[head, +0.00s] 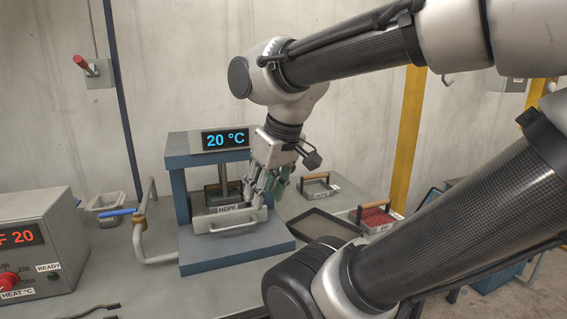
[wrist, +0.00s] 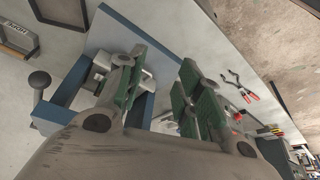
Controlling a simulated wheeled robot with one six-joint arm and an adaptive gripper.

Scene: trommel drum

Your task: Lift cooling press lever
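The cooling press (head: 177,190) is a blue frame with a display reading 20 °C (head: 225,138). A grey tray labelled HDPE (head: 236,222) sits in its opening on the blue base.
A control box (head: 35,245) reading 20 stands at the left, with a grey container (head: 108,207) behind. Right of the press are a dark tray (head: 322,226) and a bin of red material (head: 376,216). A red-handled wall switch (head: 97,73) is at upper left.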

